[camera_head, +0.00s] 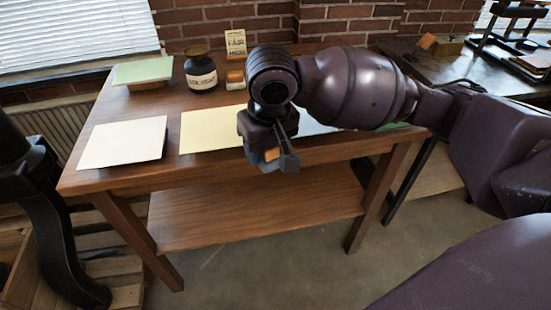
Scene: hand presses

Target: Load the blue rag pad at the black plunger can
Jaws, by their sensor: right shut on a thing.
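The black plunger can (201,73), with a pale label and a brownish top, stands upright at the back of the wooden table. My right gripper (270,160) is in front of the table's front edge, to the right of and nearer than the can, and apart from it. It is shut on a small piece with an orange-brown part and a blue-grey part, which looks like the blue rag pad (257,157). The fingers hide most of it. My left gripper does not show.
A white sheet (123,142) and a yellow sheet (205,130) lie along the table (170,105). A small jar (235,80) and a sign (236,43) stand right of the can. A green pad (143,70) sits at the back left. My right arm covers the table's right side.

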